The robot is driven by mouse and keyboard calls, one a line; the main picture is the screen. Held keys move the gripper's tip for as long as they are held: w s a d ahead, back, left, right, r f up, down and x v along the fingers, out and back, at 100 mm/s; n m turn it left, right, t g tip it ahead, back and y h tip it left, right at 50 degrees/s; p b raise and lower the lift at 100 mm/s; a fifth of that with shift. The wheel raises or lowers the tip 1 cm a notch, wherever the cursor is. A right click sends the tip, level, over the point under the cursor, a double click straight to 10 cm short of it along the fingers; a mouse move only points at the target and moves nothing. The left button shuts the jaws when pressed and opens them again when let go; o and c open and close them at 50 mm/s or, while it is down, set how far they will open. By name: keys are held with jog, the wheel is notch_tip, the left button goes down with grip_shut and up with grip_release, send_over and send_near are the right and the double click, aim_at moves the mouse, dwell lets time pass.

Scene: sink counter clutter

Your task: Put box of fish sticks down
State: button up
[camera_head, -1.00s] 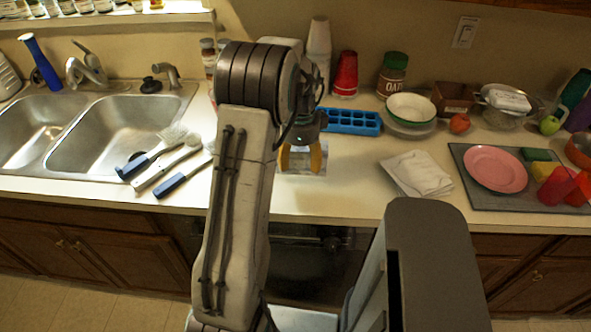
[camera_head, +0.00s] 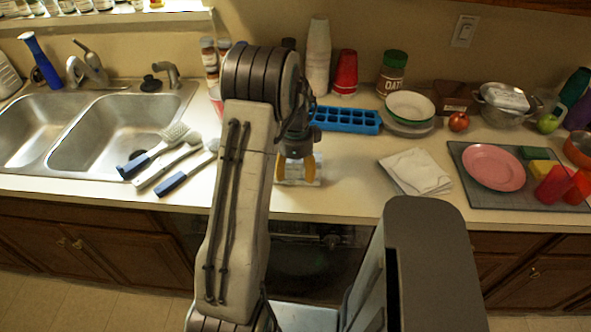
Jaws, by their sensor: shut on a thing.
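My gripper (camera_head: 296,172) points down over the counter, left of the folded white cloth. Its yellow fingers are shut on a pale box (camera_head: 300,170), taken to be the box of fish sticks, which shows between and behind the fingers. The box is at or very near the counter top (camera_head: 340,185); I cannot tell whether it touches. My arm hides part of the counter to its left.
A blue ice tray (camera_head: 346,120) lies behind the gripper. A folded white cloth (camera_head: 415,172) lies to the right. Brushes with blue handles (camera_head: 172,184) lie to the left beside the sink (camera_head: 110,135). The counter between box and cloth is clear.

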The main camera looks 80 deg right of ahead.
jog(key=shift+f, duration=0.1)
jog(key=o, duration=1.3)
